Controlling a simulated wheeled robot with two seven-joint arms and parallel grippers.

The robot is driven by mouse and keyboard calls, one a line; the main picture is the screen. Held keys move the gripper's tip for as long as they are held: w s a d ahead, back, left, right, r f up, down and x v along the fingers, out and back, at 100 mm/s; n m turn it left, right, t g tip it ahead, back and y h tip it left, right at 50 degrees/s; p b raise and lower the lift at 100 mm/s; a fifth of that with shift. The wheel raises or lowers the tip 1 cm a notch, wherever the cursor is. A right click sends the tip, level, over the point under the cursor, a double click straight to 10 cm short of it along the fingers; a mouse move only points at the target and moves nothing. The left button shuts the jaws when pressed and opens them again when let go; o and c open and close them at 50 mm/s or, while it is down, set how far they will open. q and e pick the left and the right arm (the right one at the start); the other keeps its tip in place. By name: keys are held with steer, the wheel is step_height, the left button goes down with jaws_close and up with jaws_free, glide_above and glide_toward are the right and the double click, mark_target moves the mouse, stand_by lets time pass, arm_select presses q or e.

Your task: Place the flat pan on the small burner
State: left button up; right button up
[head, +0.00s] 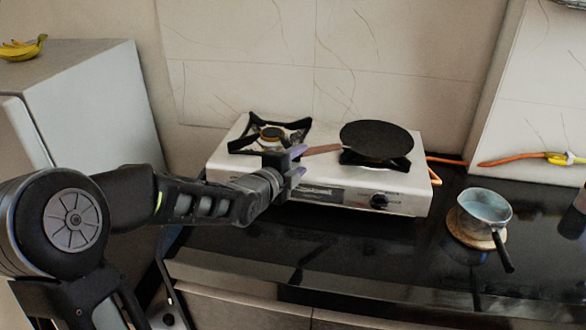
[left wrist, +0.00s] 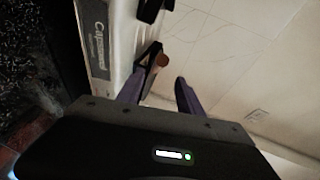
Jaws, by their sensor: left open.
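The flat black pan (head: 377,139) rests on the right burner grate (head: 352,160) of the white gas stove (head: 320,200). Its brown handle (head: 324,149) points left. The left burner (head: 270,135), with a dark four-armed grate, is bare. My left gripper (head: 297,163) is open and empty, its purple fingertips close to the handle's end. In the left wrist view, the handle's round brown end (left wrist: 162,60) shows just beyond and between the fingers of this gripper (left wrist: 160,90). I cannot tell whether they touch. My right gripper is not in view.
A blue-grey saucepan (head: 484,207) stands on a round wooden board (head: 468,232) right of the stove. An orange hose (head: 510,158) runs along the wall. A grey fridge (head: 90,105) with bananas (head: 22,48) is at left. The black counter (head: 390,255) in front is clear.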

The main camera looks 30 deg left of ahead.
arm_select(q)
steer(key=v, duration=0.2)
steer(key=shift+s, duration=0.4)
